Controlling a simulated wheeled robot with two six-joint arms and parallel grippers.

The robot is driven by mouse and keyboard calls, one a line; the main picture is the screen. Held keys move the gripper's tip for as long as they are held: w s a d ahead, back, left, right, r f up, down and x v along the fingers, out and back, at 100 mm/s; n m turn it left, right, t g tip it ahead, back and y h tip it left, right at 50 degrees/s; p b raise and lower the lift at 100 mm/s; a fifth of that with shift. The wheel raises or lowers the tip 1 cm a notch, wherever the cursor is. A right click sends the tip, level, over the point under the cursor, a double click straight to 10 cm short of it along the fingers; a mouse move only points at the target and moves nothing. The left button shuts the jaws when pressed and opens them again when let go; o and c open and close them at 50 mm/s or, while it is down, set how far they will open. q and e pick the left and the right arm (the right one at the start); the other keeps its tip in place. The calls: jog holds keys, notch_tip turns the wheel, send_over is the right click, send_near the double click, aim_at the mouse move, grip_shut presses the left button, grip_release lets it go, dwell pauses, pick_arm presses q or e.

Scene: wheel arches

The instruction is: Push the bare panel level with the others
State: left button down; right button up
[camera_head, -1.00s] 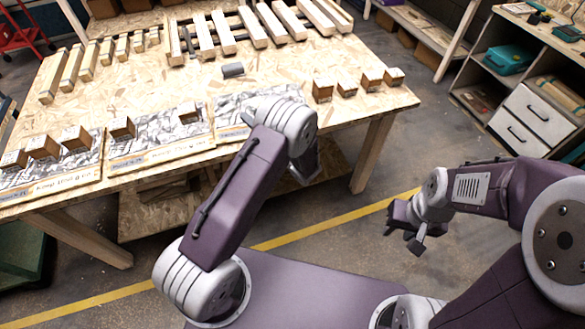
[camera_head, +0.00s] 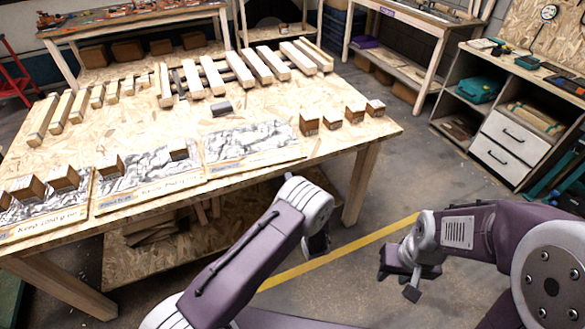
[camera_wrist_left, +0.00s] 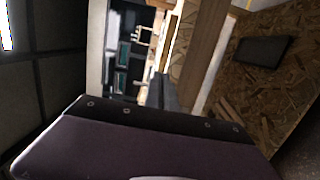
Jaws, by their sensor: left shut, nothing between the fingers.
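Three printed panels lie in a row along the table's front edge. The bare panel (camera_head: 252,145) is the rightmost and has no blocks on it. Its front edge looks slightly farther back than the middle panel (camera_head: 150,180), but I cannot tell by how much. The middle panel holds two wooden blocks. The left panel (camera_head: 40,212) holds several blocks. My left gripper (camera_head: 318,243) is shut and empty, in front of the table and apart from the panels; my wrist partly hides it. My right gripper (camera_head: 398,283) is open and empty over the floor at the right.
Several wooden blocks (camera_head: 331,120) stand right of the bare panel. A dark grey block (camera_head: 222,109) lies behind it. Timber strips (camera_head: 240,68) fill the table's (camera_head: 120,130) back. A drawer cabinet (camera_head: 520,135) stands at the right. The floor between is free.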

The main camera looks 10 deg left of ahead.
aim_at(290, 160)
pick_arm(q)
jog(key=w, duration=0.5)
jog(key=shift+w+a+b, duration=0.25)
jog(key=shift+b, duration=0.1)
jog(key=shift+w+d, duration=0.15)
jog(key=shift+w, duration=0.3)
